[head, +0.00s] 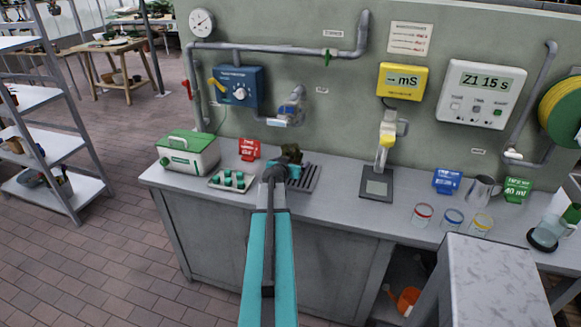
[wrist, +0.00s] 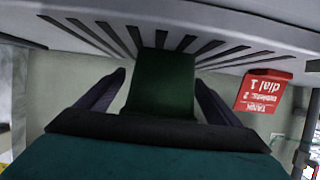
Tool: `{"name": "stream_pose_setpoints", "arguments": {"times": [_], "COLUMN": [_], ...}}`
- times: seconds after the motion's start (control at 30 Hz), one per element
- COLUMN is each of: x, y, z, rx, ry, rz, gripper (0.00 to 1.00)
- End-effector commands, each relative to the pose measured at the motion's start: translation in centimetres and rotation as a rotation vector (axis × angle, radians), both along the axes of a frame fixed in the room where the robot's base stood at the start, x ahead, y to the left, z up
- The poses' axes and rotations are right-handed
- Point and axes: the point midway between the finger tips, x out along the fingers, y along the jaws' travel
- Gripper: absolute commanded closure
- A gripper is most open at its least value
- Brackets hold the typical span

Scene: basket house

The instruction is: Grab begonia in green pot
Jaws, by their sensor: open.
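The begonia (head: 291,153) shows in the head view as a clump of dark leaves just beyond the end of my arm; its pot is mostly hidden there. In the wrist view, which is upside down, the dark green pot (wrist: 160,80) stands on the slotted grey rack. My gripper (wrist: 160,95) is open, with one finger on each side of the pot and a gap showing beside it. In the head view my gripper (head: 284,168) is at the rack, partly hiding the pot.
The slotted rack (head: 303,180) lies on the grey counter (head: 335,198). A pipe outlet (head: 291,110) is on the wall behind.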

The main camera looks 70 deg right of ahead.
Motion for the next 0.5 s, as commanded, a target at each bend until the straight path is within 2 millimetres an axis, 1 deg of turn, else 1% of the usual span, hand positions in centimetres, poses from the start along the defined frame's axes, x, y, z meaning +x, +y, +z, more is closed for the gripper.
{"name": "stream_pose_setpoints", "arguments": {"times": [0.03, 0.2, 0.5], "x": [0.1, 0.1, 0.1], "y": [-0.6, -1.6, -2.0], "z": [0.0, -0.6, -0.8], "rx": [0.0, 0.0, 0.0], "ry": [0.0, 0.0, 0.0], "rz": [-0.001, 0.0, 0.0], "gripper": [0.13, 0.13, 0.13]}}
